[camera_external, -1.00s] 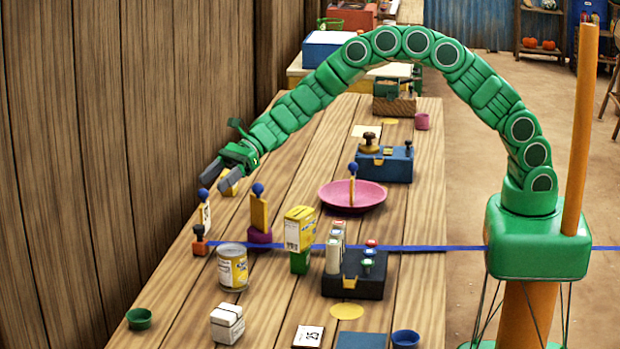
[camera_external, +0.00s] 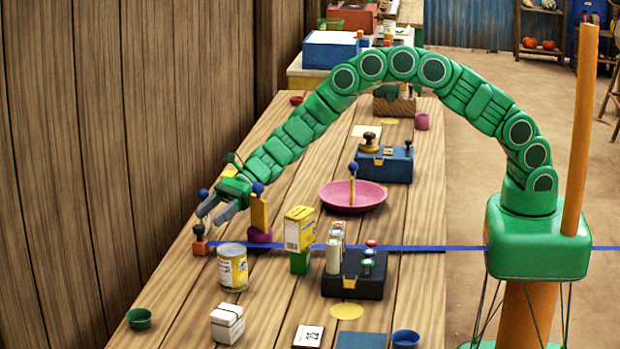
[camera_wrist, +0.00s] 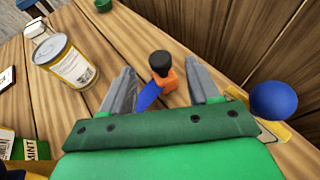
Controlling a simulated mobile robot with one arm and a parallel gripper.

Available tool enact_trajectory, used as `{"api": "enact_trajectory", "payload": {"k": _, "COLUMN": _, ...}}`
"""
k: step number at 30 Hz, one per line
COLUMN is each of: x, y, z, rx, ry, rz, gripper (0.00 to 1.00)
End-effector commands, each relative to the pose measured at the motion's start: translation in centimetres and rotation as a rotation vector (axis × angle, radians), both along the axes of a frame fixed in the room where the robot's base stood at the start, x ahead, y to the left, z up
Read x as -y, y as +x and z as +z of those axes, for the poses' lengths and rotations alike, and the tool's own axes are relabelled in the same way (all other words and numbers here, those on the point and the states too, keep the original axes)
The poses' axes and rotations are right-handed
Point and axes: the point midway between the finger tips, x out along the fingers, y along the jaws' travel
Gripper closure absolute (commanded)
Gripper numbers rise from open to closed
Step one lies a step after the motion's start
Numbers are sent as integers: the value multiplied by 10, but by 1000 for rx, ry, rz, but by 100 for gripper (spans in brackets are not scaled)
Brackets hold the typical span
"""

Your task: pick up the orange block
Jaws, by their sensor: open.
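The orange block (camera_external: 200,246) stands on the plank table near its left edge, with a dark knob (camera_external: 198,230) on top and a blue strip (camera_external: 270,248) running from it to the right. My gripper (camera_external: 212,215) is open, above and slightly behind the block, its fingers angled down to the left. In the wrist view the orange block (camera_wrist: 171,82) and its black knob (camera_wrist: 159,62) show between the two grey fingers (camera_wrist: 158,80), with nothing held. I cannot tell the exact gap between fingers and knob.
A yellow post (camera_external: 259,214) with a blue ball stands close right of my gripper; another blue ball (camera_external: 203,193) is just left. A yellow can (camera_external: 233,270) stands in front of the block. The wooden wall (camera_external: 100,150) is left. A pink dish (camera_external: 345,200) lies further right.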

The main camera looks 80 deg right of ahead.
Motion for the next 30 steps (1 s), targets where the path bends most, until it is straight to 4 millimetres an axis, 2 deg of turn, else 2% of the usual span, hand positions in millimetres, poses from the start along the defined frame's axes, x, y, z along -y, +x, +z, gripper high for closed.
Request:
{"api": "enact_trajectory", "payload": {"k": 16, "x": -41, "y": 27, "z": -21, "rx": -1, "ry": -1, "rz": 1, "gripper": 39}}
{"api": "enact_trajectory", "payload": {"k": 25, "x": -44, "y": 28, "z": -22, "rx": -2, "ry": 0, "rz": 1, "gripper": 39}}
{"api": "enact_trajectory", "payload": {"k": 30, "x": -44, "y": 29, "z": -22, "rx": 0, "ry": 0, "rz": 1, "gripper": 65}}
